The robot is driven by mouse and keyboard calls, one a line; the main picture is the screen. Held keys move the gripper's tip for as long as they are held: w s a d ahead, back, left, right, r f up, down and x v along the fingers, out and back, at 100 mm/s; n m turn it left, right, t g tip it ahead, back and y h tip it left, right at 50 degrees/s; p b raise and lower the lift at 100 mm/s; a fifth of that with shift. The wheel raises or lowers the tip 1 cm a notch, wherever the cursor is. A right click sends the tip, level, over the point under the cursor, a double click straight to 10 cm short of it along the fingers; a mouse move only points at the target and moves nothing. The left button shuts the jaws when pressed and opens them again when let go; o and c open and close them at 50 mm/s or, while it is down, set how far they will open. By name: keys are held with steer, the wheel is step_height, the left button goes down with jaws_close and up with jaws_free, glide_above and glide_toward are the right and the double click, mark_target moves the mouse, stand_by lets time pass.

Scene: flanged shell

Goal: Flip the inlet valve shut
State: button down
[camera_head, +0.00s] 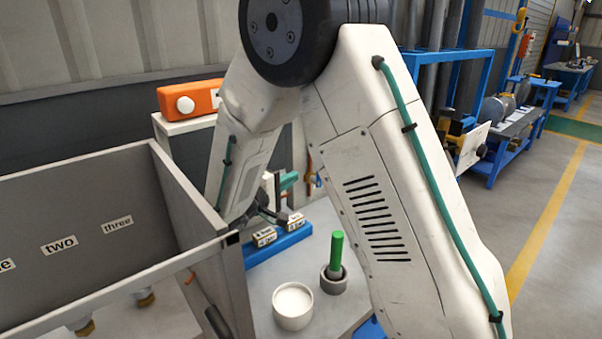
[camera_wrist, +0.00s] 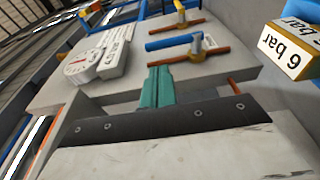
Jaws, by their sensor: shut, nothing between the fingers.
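My gripper's teal fingers (camera_wrist: 157,86) are shut and empty in the wrist view, close to a grey panel. Beyond the fingertips, a valve with a blue lever (camera_wrist: 172,42) and brass body sits on a copper pipe; its lever lies roughly along the pipe. I cannot read which is the inlet valve. The fingers appear apart from both levers. In the head view my gripper (camera_head: 287,181) is partly hidden by my arm, and the valves are not clearly seen.
A white gauge (camera_wrist: 82,65) and label plates are on the panel. A "6 bar" block (camera_wrist: 290,50) is near at right. In the head view, a grey divided bin (camera_head: 205,215), a white cup (camera_head: 292,308) and a green peg (camera_head: 337,252) crowd the bench.

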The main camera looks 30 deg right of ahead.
steer(key=x, duration=0.9)
